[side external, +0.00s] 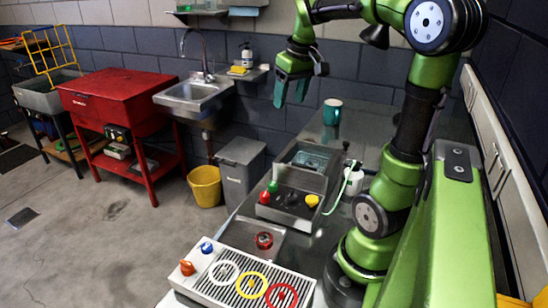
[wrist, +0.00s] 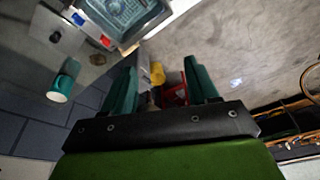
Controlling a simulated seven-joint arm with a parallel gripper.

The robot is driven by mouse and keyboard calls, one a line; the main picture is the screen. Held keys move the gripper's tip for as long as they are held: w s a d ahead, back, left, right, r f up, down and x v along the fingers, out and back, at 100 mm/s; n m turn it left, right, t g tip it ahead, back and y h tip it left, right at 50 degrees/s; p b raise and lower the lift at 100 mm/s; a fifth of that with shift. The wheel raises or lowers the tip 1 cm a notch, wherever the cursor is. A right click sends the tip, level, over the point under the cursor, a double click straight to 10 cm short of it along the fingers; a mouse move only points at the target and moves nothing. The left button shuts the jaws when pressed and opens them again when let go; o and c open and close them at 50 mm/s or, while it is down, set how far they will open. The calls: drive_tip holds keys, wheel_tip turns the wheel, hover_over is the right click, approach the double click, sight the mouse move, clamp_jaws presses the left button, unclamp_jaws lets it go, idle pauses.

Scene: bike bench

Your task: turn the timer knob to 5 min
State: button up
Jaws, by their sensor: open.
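A grey bench unit (side external: 290,200) with an open tank (side external: 308,160) stands on the bench in the side external view. Its front panel carries a red, a green and a yellow knob or button, and a dark round knob (side external: 292,199) between them. I cannot read any timer marks, so I cannot tell which knob is the timer or where it points. My gripper (side external: 290,94) is open and empty, high above the bench's far end, pointing down and well apart from the panel. In the wrist view my gripper (wrist: 160,66) has nothing between its teal fingers.
A teal mug (side external: 332,112) stands behind the unit. A white cup (side external: 353,178) with a pale green hose is at its right. A slotted tray (side external: 246,280) with coloured rings and a red round part (side external: 264,240) lie in front. A yellow bucket (side external: 205,186) stands on the floor.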

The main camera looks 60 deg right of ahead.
drive_tip(key=s+d+r+n+g, duration=0.2)
drive_tip(key=s+d+r+n, duration=0.1)
drive_tip(key=d, duration=0.5)
drive_tip(key=shift+s+d, duration=0.4)
drive_tip(key=shift+s, duration=0.05)
drive_tip(key=shift+w+a, duration=0.1)
drive_tip(key=shift+c, duration=1.1)
drive_tip(key=shift+n+y, duration=0.3)
drive_tip(key=shift+n, duration=0.3)
drive_tip(key=a, duration=0.1)
drive_tip(key=w+a, duration=0.1)
drive_tip(key=a, duration=0.2)
drive_tip(key=shift+w+a+r, duration=0.1)
drive_tip(key=shift+w+r, duration=0.15)
drive_tip(key=shift+w, duration=0.15)
drive_tip(key=shift+c, duration=0.3)
drive_tip(key=m, duration=1.7)
hover_over(291, 193)
wheel_tip(291, 193, down, 10)
drive_tip(key=shift+g, duration=0.3)
wheel_tip(291, 193, down, 16)
drive_tip(key=shift+f, duration=0.1)
